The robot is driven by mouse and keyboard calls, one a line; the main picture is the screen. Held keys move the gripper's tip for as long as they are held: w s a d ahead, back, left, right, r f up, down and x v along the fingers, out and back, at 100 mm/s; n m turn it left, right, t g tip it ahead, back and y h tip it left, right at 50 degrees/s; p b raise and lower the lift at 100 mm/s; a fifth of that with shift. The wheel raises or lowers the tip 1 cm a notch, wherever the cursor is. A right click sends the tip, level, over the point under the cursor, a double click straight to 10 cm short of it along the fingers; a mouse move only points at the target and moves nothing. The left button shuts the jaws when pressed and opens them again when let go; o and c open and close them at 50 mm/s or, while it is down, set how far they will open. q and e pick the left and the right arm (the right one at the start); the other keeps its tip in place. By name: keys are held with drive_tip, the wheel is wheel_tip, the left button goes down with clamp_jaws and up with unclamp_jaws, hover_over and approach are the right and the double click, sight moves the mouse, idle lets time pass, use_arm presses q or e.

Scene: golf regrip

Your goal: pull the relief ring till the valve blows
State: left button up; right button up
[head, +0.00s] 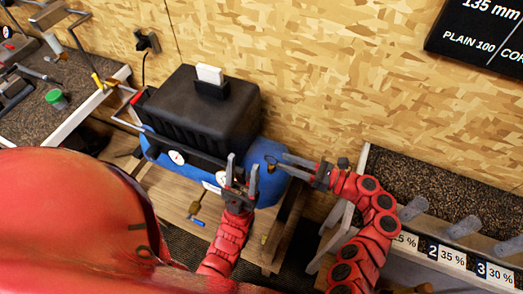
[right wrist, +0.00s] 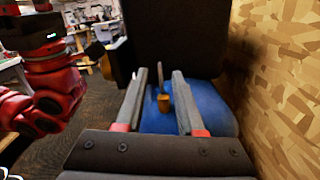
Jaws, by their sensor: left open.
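The blue compressor tank (head: 272,186) sits under a black cover (head: 195,108) against the wood-chip wall. A small brass valve (right wrist: 164,103) stands on the tank in the right wrist view, with a thin grey upright piece (right wrist: 160,76) above it, perhaps the relief ring edge-on. In the head view a small dark ring shape (head: 271,159) shows at the right fingertips. My right gripper (head: 284,163) is open, its fingers either side of the valve in the wrist view; contact cannot be told. My left gripper (head: 241,172) is open and empty before the tank.
Pressure gauges (head: 177,157) face forward on the compressor. A workbench with a green-lidded jar (head: 56,98) stands left. A rack with percent labels (head: 450,255) stands right. The wall is close beside the right gripper.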

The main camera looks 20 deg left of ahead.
drive_tip(key=a+p, duration=0.1)
drive_tip(key=a, duration=0.7)
drive_tip(key=shift+w+r, duration=0.1)
drive_tip(key=shift+r, duration=0.05)
drive_tip(key=shift+a+p, duration=0.3)
drive_tip(key=shift+a, duration=0.2)
clamp_jaws()
idle(0.6)
